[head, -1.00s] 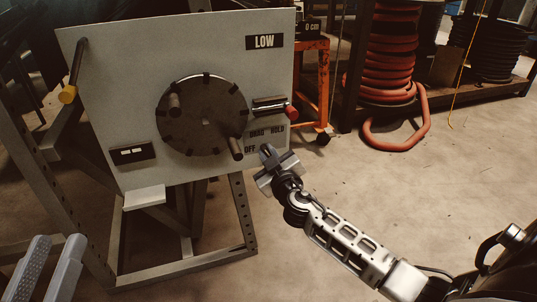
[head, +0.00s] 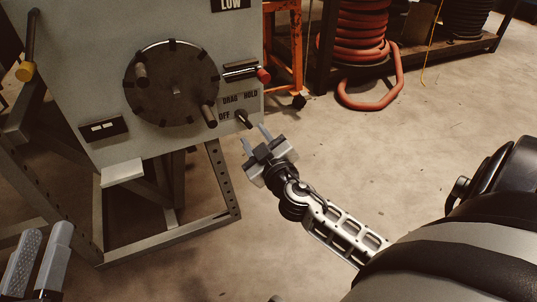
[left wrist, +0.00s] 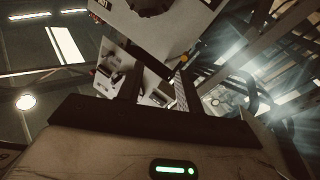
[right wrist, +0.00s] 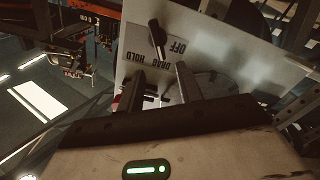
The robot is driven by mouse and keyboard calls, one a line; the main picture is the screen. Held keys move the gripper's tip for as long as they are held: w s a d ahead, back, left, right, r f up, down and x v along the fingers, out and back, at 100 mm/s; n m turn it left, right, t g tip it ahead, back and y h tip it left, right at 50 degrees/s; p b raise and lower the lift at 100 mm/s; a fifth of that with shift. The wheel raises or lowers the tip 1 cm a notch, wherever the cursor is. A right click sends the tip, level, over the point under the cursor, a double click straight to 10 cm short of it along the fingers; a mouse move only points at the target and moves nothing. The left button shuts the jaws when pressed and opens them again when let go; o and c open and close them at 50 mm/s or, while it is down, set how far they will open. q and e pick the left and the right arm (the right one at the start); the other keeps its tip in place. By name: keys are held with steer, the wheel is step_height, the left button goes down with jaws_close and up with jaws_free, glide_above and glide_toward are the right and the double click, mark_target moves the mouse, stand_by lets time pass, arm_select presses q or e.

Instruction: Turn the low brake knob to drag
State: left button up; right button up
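The low brake knob (head: 243,119) is a small black pointer knob at the lower right of the grey panel (head: 85,65), beside the OFF, DRAG and HOLD labels. The right wrist view shows the knob (right wrist: 157,38) upside down, one end close to OFF; which end points is unclear. My right gripper (head: 256,138) is open and empty, just below and right of the knob, not touching it. Its fingers (right wrist: 163,82) show apart in the right wrist view. My left gripper (head: 40,250) is at the lower left, away from the panel. Its fingers (left wrist: 155,88) are apart and empty.
A dark wheel (head: 172,83) with protruding handles sits left of the knob. A red-tipped lever (head: 262,75) is above it, a yellow-tipped lever (head: 25,70) at far left. A metal frame (head: 225,185) is below. Red hose (head: 358,50) lies behind; right floor is open.

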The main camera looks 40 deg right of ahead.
arm_select(q)
steer(key=shift+w+a+r+m+h+b, duration=0.15)
steer(key=shift+r+m+h+b, duration=0.2)
steer(key=shift+r+m, duration=0.2)
arm_select(e)
steer(key=v, duration=0.7)
steer(key=shift+s, duration=0.3)
